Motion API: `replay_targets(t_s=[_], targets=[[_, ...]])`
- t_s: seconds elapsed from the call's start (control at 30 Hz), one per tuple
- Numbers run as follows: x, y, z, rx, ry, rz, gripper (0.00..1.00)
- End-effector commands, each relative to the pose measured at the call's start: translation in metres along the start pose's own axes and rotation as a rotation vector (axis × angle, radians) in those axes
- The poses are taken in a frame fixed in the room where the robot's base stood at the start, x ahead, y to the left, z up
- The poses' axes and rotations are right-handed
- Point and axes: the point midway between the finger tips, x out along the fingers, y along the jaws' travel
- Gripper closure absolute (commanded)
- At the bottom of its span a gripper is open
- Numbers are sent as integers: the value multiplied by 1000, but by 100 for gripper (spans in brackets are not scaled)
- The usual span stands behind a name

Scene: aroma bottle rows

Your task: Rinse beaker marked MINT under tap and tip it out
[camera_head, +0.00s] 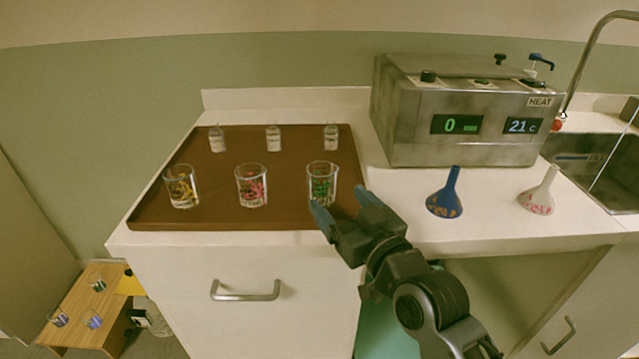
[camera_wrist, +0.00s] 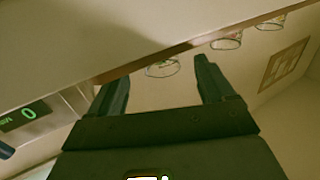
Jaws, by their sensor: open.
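Three clear beakers stand upright in a row at the front of the brown tray (camera_head: 205,218). The left beaker (camera_head: 181,187) has yellow markings, the middle beaker (camera_head: 251,186) red, and the right beaker (camera_head: 322,184) green. I cannot read MINT on any of them. My gripper (camera_head: 340,202) is open and empty, just in front of the right beaker. In the wrist view, a beaker rim (camera_wrist: 162,69) shows beyond and between my open fingers (camera_wrist: 162,74).
Three small bottles (camera_head: 273,139) stand at the back of the tray. A steel heating box (camera_head: 460,115) stands between tray and sink. A low wooden table (camera_head: 85,310) with cups is lower left.

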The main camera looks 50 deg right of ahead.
Motion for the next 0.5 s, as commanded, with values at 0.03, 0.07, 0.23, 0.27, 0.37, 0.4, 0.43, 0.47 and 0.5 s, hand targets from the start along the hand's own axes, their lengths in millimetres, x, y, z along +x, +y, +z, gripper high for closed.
replay_targets(t_s=[0.03, 0.07, 0.23, 0.27, 0.37, 0.4, 0.43, 0.47, 0.5], targets=[[4, 0, -1, 0, 1, 1, 18], [7, 0, -1, 0, 1, 0, 18], [27, 1, -1, 0, 0, 1, 18], [32, 0, -2, 0, 1, 0, 18], [45, 1, -1, 1, 1, 1, 18], [49, 0, -1, 1, 0, 1, 18], [51, 0, 0, 1, 0, 0, 18], [53, 0, 0, 1, 0, 0, 18], [55, 0, 0, 0, 0, 0, 18]])
